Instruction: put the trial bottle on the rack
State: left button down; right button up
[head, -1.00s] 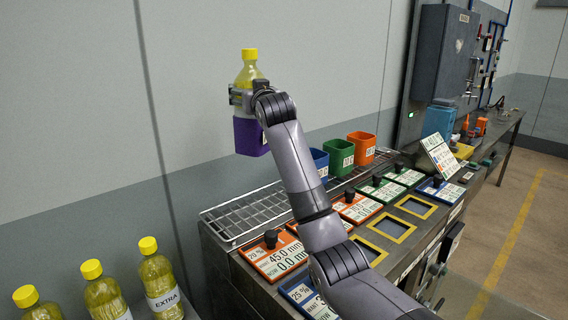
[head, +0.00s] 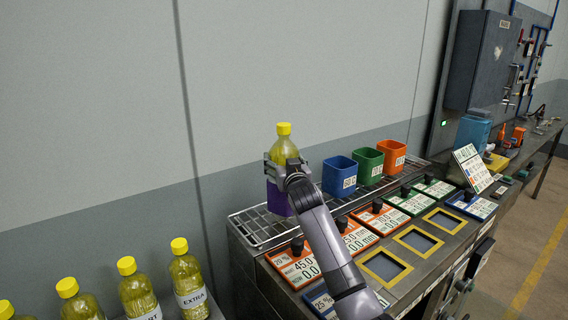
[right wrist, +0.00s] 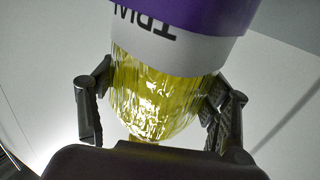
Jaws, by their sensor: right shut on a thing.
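In the right wrist view the bottle (right wrist: 155,100) sits between both fingers, with a white label partly reading "TRIAL" and the purple part above. My left gripper is not in view.
Blue (head: 340,176), green (head: 367,165) and orange (head: 394,157) cups stand on the rack to the right. Several yellow-capped bottles (head: 188,280) stand at lower left. Number plates with black knobs (head: 295,268) line the bench in front of the rack.

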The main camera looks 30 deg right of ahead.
jog(key=shift+f, duration=0.4)
jog(key=o, duration=1.5)
jog(key=shift+f, duration=0.3)
jog(key=o, duration=0.4)
jog(key=shift+s+r, duration=0.1)
jog(key=shift+o, duration=0.2)
jog(key=b+v, duration=0.2)
jog(key=v, duration=1)
